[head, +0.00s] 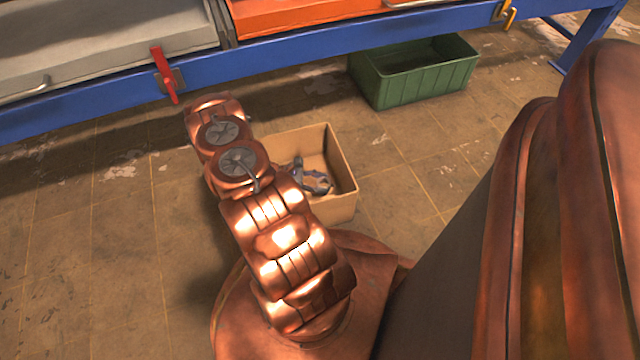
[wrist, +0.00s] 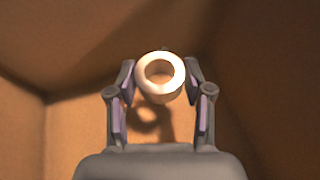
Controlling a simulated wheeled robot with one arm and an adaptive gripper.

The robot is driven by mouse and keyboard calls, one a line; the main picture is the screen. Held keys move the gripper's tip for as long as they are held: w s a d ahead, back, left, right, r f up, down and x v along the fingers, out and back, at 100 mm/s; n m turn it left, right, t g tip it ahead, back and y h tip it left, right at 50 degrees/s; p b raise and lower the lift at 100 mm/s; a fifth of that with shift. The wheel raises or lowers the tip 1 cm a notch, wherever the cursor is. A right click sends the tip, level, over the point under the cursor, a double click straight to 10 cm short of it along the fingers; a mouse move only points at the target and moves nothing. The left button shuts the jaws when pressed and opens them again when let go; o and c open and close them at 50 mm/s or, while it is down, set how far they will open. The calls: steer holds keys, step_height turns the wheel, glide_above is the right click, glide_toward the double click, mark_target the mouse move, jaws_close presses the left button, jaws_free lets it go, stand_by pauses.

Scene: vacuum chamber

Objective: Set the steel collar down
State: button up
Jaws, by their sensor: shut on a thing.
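The steel collar (wrist: 158,95) is a short, pale, shiny ring with a round hole. In the wrist view it sits between the fingertips of my gripper (wrist: 160,78), which is shut on it. Its open end faces the camera. A dark shadow lies beside it on the brown surface below, so it seems held above that surface. In the head view my gripper (head: 312,181) is inside the open cardboard box (head: 338,207). The collar cannot be made out there.
Brown box walls (wrist: 22,100) surround my gripper in the wrist view. A green crate (head: 415,80) stands on the floor behind the box. A blue bench frame (head: 300,40) with grey and orange units runs across the back. Tiled floor to the left is clear.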

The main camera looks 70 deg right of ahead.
steer(key=shift+f, duration=0.55)
steer(key=o, duration=1.3)
steer(key=shift+o, duration=0.2)
steer(key=shift+r, duration=0.15)
